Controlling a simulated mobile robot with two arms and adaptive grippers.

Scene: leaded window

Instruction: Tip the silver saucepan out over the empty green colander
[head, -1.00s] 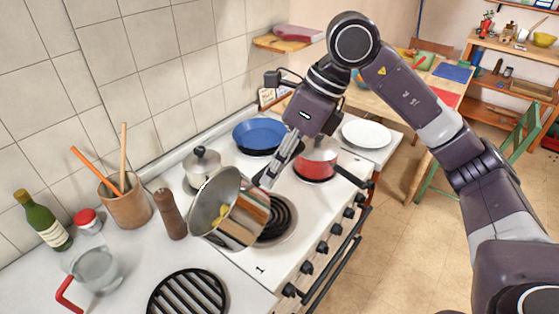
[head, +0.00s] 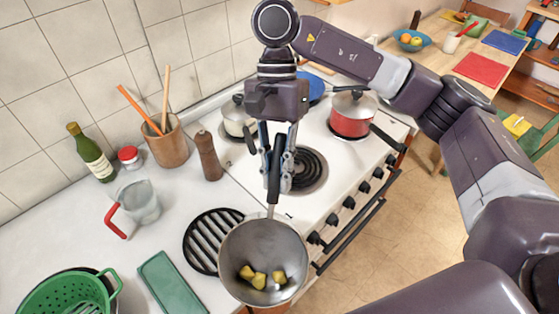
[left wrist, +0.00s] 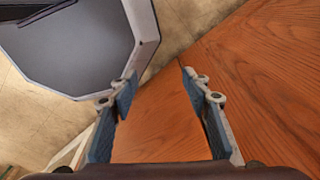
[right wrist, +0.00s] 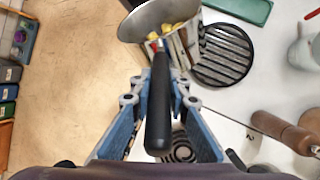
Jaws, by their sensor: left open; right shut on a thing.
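The silver saucepan (head: 263,245) hangs in front of the stove edge in the head view, with several yellow chunks inside. My right gripper (head: 277,180) is shut on its black handle. The pan and chunks also show in the right wrist view (right wrist: 160,22), where the handle lies between the fingers of the right gripper (right wrist: 157,95). The green colander (head: 70,296) stands at the lower left of the counter, partly cut off by the frame; it looks empty in the part I see. My left gripper (left wrist: 160,100) is open and empty above a brown wooden surface (left wrist: 240,80).
A black trivet (head: 208,240) and a green board (head: 171,284) lie between pan and colander. A glass jug (head: 138,202), pepper mill (head: 208,156), utensil crock (head: 168,142) and bottle (head: 90,153) stand behind. A red pot (head: 352,113) is on the stove.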

